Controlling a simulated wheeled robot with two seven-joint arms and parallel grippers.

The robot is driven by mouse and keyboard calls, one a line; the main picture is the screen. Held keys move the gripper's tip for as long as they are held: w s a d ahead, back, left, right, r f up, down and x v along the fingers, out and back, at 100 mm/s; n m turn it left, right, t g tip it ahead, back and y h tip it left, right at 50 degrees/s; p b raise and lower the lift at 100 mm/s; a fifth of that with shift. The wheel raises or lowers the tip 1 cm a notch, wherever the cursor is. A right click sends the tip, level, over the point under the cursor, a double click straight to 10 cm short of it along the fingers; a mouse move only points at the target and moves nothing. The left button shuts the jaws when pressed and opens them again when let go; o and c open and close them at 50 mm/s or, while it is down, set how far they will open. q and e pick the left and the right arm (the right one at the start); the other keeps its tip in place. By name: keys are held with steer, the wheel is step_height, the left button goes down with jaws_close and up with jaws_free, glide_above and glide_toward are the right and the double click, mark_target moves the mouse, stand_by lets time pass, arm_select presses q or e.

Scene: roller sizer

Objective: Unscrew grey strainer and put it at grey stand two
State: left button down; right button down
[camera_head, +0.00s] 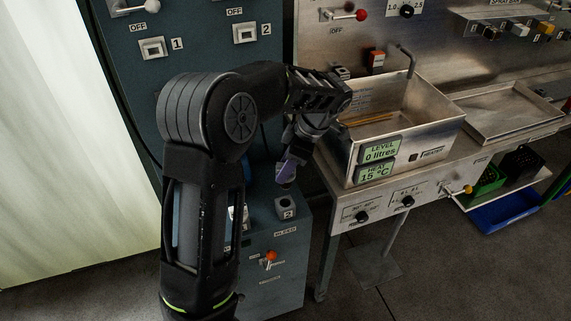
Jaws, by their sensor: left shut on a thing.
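My left gripper (294,158) points down from my black arm, in front of the blue-grey cabinet. It is shut on a small dark thing (286,173), which looks like the strainer; its shape and colour are hard to tell. Below it and apart from it is the grey stand two (286,207), a small block with a round opening and a "2" label, on top of the blue-grey box (290,240). Stand one is mostly hidden behind my left arm. My right gripper is not in view.
A steel tank (440,130) with level and heat displays stands on a steel bench to the right of the gripper. An orange-knobbed lever (271,257) is on the box front. Switches 1 and 2 (244,33) are on the cabinet. Green and blue crates (503,208) sit far right.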

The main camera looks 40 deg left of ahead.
arm_select(q)
steer(key=shift+s, duration=0.1)
steer(key=shift+b, duration=0.3)
steer(key=shift+f, duration=0.3)
steer(key=b, duration=0.5)
glide_above(279, 204)
steer(key=w+d, duration=0.1)
steer(key=f, duration=0.5)
steer(key=shift+w+d, duration=0.1)
steer(key=shift+w, duration=0.1)
steer(key=shift+b, duration=0.4)
stand_by(1.0)
steer(key=shift+f+b, duration=2.3)
steer(key=shift+f, duration=0.6)
steer(key=c, duration=0.6)
jaws_free()
steer(key=shift+c, duration=0.2)
